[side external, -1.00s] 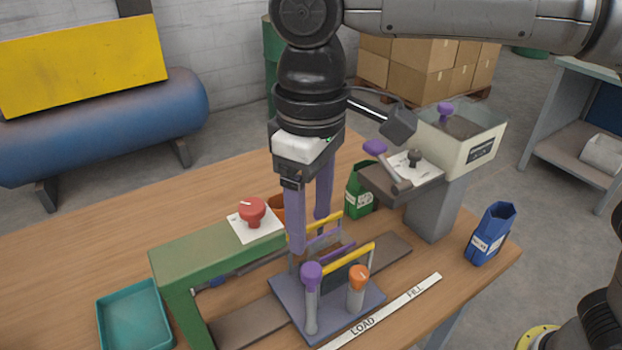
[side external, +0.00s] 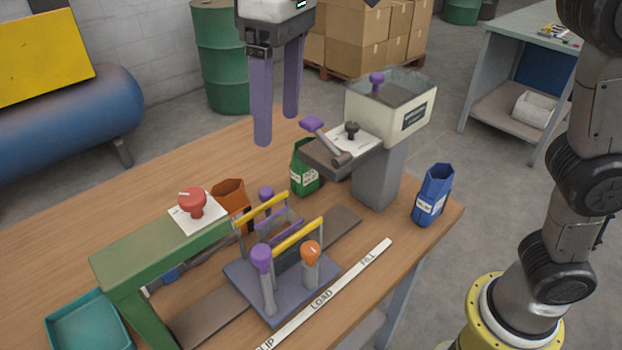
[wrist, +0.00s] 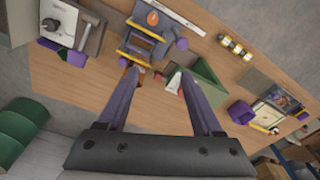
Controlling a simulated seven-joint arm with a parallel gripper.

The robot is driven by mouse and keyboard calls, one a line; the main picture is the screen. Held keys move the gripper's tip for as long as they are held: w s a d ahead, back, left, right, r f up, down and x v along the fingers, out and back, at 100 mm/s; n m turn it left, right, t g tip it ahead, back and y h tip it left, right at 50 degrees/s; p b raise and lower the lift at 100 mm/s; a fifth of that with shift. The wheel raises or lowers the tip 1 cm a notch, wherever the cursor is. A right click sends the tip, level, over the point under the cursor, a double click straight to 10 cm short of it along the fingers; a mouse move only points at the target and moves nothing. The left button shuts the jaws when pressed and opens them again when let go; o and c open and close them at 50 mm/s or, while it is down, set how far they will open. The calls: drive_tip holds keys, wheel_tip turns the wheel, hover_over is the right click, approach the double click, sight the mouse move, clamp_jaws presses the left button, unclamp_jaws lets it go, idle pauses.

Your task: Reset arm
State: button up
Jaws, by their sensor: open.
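My gripper (side external: 277,120) has two long purple fingers. In the side external view it hangs open and empty, pointing down, high above the table behind the grey fixture. In the wrist view the fingers (wrist: 155,82) are spread apart with nothing held between them, and the table lies below. The grey fixture (side external: 282,280) has yellow-topped bars and purple and orange knobs, and it stands apart from my gripper. The sack filler's hopper (side external: 392,105) stands to the right of my gripper, with a purple-handled lever (side external: 325,138) at its front.
A green sack (side external: 304,170), a blue sack (side external: 433,195) and an orange sack (side external: 231,195) stand on the table. A green bench-like stand (side external: 160,255) carries a red knob (side external: 192,203). A teal tray (side external: 88,325) is at the front left. The table's back left is clear.

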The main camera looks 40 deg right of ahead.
drive_tip(key=s+d+m+t, duration=0.15)
drive_tip(key=s+d, duration=0.25)
drive_tip(key=d, duration=0.6)
drive_tip(key=s+d+m+t, duration=0.1)
drive_tip(key=s+d+m, duration=0.25)
drive_tip(key=d, duration=0.55)
drive_tip(key=s+d+f+t, duration=0.1)
drive_tip(key=s+d+f, duration=0.2)
drive_tip(key=f, duration=0.4)
drive_tip(key=s+d+f+t, duration=0.1)
drive_tip(key=s+d+f, duration=0.2)
drive_tip(key=s+f, duration=0.2)
wheel_tip(320, 180, down, 3)
drive_tip(key=shift+f+h, duration=0.1)
drive_tip(key=shift+h, duration=0.2)
